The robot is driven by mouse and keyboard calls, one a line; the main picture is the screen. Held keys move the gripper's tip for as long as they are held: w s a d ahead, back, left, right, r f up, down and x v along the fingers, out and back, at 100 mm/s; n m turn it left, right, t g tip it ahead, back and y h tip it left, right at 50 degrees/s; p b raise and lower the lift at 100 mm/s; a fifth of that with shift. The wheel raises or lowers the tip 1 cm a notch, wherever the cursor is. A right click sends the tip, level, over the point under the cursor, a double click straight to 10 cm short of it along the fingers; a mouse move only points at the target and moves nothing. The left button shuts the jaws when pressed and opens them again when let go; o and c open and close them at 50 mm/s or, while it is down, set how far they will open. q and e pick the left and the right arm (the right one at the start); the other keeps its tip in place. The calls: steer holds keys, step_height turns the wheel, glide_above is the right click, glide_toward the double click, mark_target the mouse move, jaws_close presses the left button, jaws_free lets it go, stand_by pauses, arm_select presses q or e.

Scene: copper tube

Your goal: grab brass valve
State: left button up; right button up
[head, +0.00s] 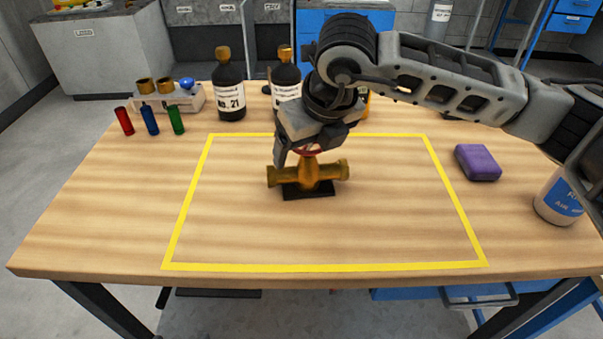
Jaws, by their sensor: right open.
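The brass valve (321,174) stands on a small black base (308,191) inside the yellow taped rectangle on the wooden table. It has a horizontal pipe body with an end at each side, and a bit of red shows at its top. My right gripper (295,158) reaches in from the right and is directly above and slightly behind the valve, with its fingers pointing down around its top. It is open. The gripper hides part of the valve's top, and I cannot tell whether the fingers touch it. My left gripper is not in view.
Dark bottles (230,88) stand at the back. Red, blue (149,119) and green small cylinders and a rack (176,97) are at the back left. A purple block (478,163) and a white-blue can (558,197) sit at the right. The front of the rectangle is clear.

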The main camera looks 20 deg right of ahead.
steer(key=c, duration=1.7)
jaws_close()
steer(key=shift+r, duration=0.1)
